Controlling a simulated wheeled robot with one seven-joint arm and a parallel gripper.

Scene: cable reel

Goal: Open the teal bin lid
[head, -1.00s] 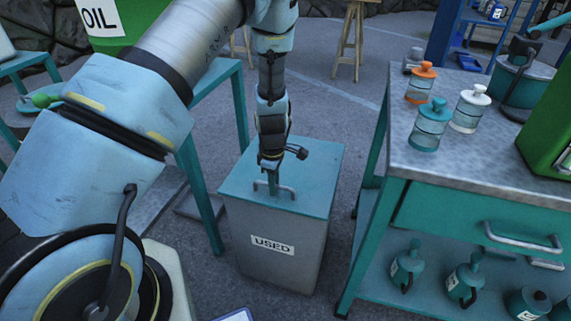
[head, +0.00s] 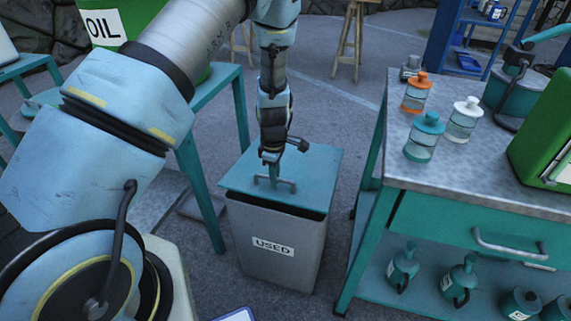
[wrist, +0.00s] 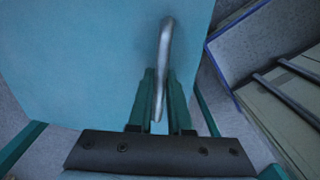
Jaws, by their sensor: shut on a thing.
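The grey bin (head: 272,244) labelled USED stands on the floor, with a teal lid (head: 310,168) on top. The lid's near edge is raised and a dark gap shows between it and the bin's front rim. My gripper (head: 273,182) is at the metal bar handle (head: 289,187) near the lid's front. In the wrist view my gripper's green fingers (wrist: 160,105) are shut on the silver handle (wrist: 163,60), one finger on each side. The teal lid (wrist: 75,60) fills the left of that view. The inside of the bin is hidden.
A teal workbench (head: 440,205) with orange, white and teal-topped jars stands close at the right. A teal table (head: 210,100) with a green OIL container (head: 103,30) is at the left. Open floor lies behind the bin.

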